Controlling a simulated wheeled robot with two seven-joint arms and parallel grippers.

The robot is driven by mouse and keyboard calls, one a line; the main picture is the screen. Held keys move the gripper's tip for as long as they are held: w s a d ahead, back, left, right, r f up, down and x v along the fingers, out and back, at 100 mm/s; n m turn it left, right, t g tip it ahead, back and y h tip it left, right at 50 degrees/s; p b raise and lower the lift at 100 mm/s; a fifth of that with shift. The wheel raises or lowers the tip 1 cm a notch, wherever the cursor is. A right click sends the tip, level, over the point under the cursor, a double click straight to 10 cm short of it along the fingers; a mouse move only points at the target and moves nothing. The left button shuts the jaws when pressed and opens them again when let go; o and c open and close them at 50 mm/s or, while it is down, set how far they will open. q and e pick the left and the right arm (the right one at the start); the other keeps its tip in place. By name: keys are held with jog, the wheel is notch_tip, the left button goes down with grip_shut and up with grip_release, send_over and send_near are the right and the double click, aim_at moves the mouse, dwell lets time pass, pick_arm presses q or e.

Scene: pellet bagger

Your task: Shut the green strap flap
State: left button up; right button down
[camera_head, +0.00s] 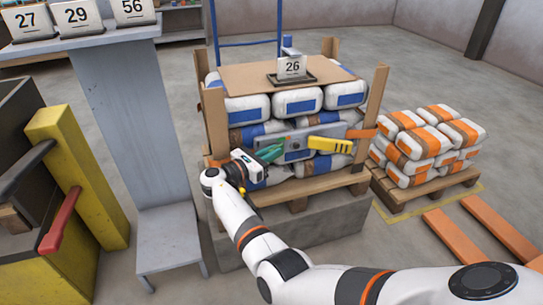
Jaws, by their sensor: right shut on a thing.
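The green strap flap (271,153) is a small green piece at the left end of a grey strap panel (294,145) on the front of the stacked bags. My right gripper (258,157) reaches in from the lower right and is shut on the green flap at its left side. The gripper body hides part of the flap, so I cannot tell its exact angle. A yellow flap (330,145) sticks out at the panel's right, and an orange flap (362,133) is beyond it. My left gripper is not in view.
The blue-labelled bags (297,102) stand on a pallet between wooden posts (371,112), under a board with a "26" card (292,67). Orange-labelled bags (425,145) sit on a pallet at right. A grey stand (125,120) and yellow machine post (75,170) are left.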

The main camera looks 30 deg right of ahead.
dwell(0.5)
jog(key=c, duration=1.4)
grip_release()
jog(key=shift+c, duration=0.2)
jog(key=shift+r, duration=0.1)
